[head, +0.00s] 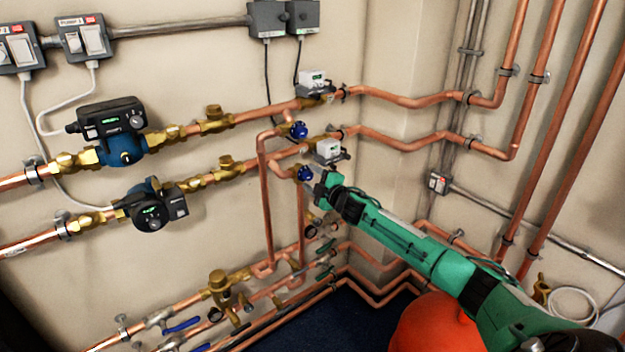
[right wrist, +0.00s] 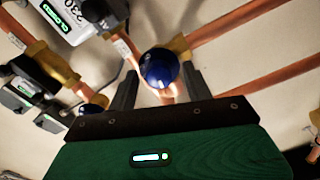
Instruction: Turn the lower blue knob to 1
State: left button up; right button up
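The lower blue knob (head: 305,173) sits on a brass valve on the lower copper pipe line, below a white actuator box (head: 328,151). The upper blue knob (head: 298,130) is above it on the upper line. My right gripper (head: 316,184) is right at the lower knob. In the right wrist view, a round blue knob (right wrist: 159,67) shows between its two spread dark fingers, with a narrow gap visible on each side. Any marking on the knob is not readable. A second blue knob (right wrist: 92,108) is partly hidden at the left. My left gripper is not in view.
Copper pipes run close around the knobs, with a vertical pipe (head: 265,205) left of them. Two pumps (head: 122,140) (head: 152,204) are on the left. A red rounded vessel (head: 436,322) stands below my right arm. Brass valves with levers (head: 182,325) are low on the wall.

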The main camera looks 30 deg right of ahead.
jog(key=shift+s+d, duration=0.1)
jog(key=shift+s, duration=0.45)
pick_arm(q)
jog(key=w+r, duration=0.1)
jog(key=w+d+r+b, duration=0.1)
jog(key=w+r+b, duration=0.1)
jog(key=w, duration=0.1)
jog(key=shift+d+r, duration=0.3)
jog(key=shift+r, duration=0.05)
pick_arm(e)
jog(key=s, duration=1.2)
jog(key=shift+s+d, duration=0.35)
jog(key=shift+d, duration=0.1)
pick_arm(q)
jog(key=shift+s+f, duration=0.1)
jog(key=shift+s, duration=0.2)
